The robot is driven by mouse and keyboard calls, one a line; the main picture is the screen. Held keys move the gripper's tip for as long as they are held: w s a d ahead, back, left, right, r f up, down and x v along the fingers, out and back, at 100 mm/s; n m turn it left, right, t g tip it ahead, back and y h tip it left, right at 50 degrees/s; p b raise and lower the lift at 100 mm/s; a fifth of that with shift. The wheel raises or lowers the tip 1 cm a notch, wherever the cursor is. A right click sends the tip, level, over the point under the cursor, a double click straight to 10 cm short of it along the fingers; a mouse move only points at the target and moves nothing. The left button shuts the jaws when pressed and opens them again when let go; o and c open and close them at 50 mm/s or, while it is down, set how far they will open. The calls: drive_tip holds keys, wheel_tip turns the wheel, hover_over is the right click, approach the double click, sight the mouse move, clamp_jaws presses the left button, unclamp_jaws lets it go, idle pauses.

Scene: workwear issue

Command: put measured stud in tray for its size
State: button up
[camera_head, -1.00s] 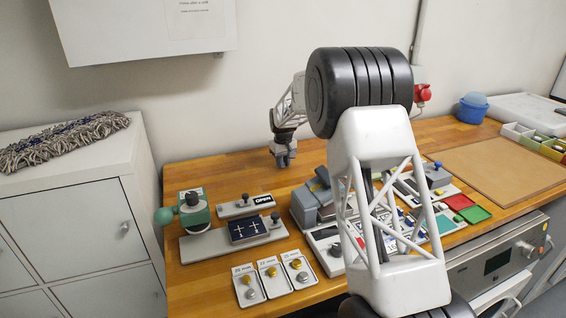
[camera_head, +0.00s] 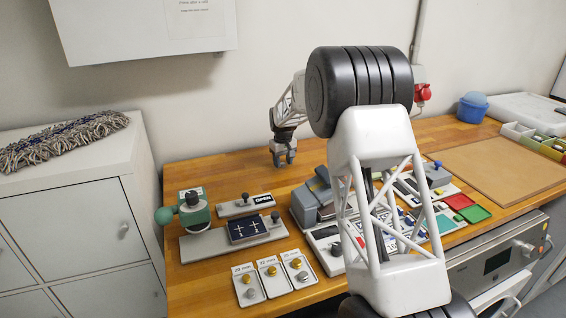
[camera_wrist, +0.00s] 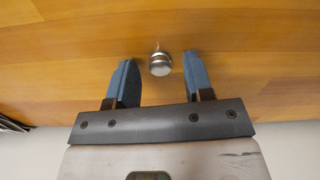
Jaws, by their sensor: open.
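A small silver, round-headed metal stud (camera_wrist: 160,63) shows on the wooden bench in the wrist view. My gripper (camera_wrist: 158,70) is open, with one blue finger on each side of the stud and a visible gap to each. In the head view my gripper (camera_head: 284,158) points down over the back of the bench; I cannot make out the stud there. Three pale trays with mm labels stand at the front edge: left (camera_head: 241,272), middle (camera_head: 264,263) and right (camera_head: 287,255). Gold and silver studs sit in them. The label numbers are too small to read surely.
A green device (camera_head: 196,212) and a dark panel with white crosses (camera_head: 246,229) stand left of centre. An OPEN sign (camera_head: 263,199) is behind the panel. Grey fixtures (camera_head: 311,203) stand to their right. Bare wood (camera_head: 230,170) surrounds my gripper.

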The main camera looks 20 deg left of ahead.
sight(284, 164)
wheel_tip(284, 164, up, 12)
idle(0.6)
drive_tip(key=shift+d, duration=0.1)
idle(0.8)
